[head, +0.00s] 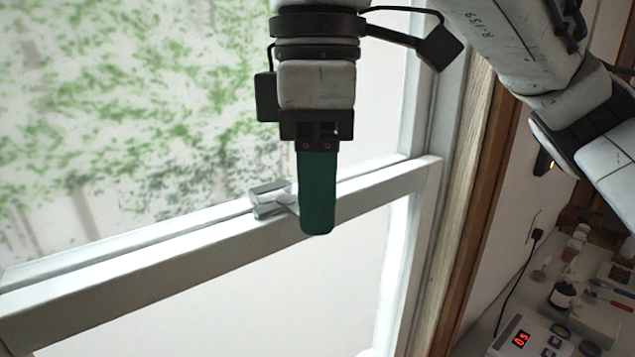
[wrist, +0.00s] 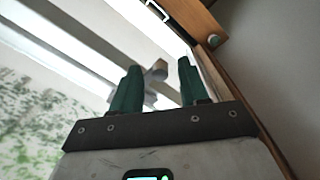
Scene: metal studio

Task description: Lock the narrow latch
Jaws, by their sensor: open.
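The latch (head: 268,199) is a small pale metal piece on top of the white window rail (head: 150,269). A short lever sticks out from it to the right, toward my gripper (head: 317,232). In the head view the green fingers line up as one and hide the lever's right end. In the wrist view my gripper (wrist: 160,64) is open, with a finger on each side of the latch's knobbed lever (wrist: 158,70). A gap shows between the lever and the right finger. Whether the left finger touches it, I cannot tell.
The window frame's white side post (head: 437,110) and wooden trim (head: 482,180) stand to the right. Beyond, a counter at lower right holds a device with a red display (head: 520,340), bottles and tools. Glass with a green pattern (head: 130,110) fills the upper left.

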